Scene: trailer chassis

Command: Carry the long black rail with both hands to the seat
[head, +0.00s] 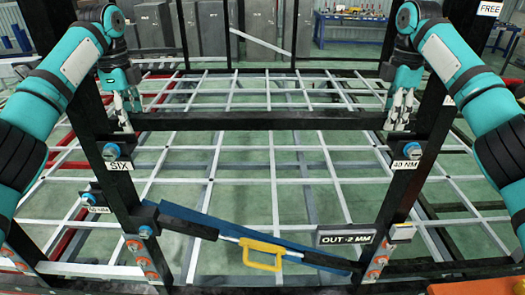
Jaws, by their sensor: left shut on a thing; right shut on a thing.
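The long black rail (250,121) lies level across the middle of the head view, between two black uprights. My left gripper (125,112) is shut at its left end, and my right gripper (399,112) is shut at its right end. The rail's ends overlap the uprights in the picture, and I cannot tell whether they touch. The fingers partly hide the ends. I cannot pick out the seat with certainty.
The left upright (122,190) and right upright (400,190) carry blue-headed bolts and labels. Below, a tilted bar with a yellow handle (262,254) spans between them, near a sign reading "OUT -2 MM" (345,237). A pale grid (275,165) lies behind. Grey cabinets (210,30) stand at the back.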

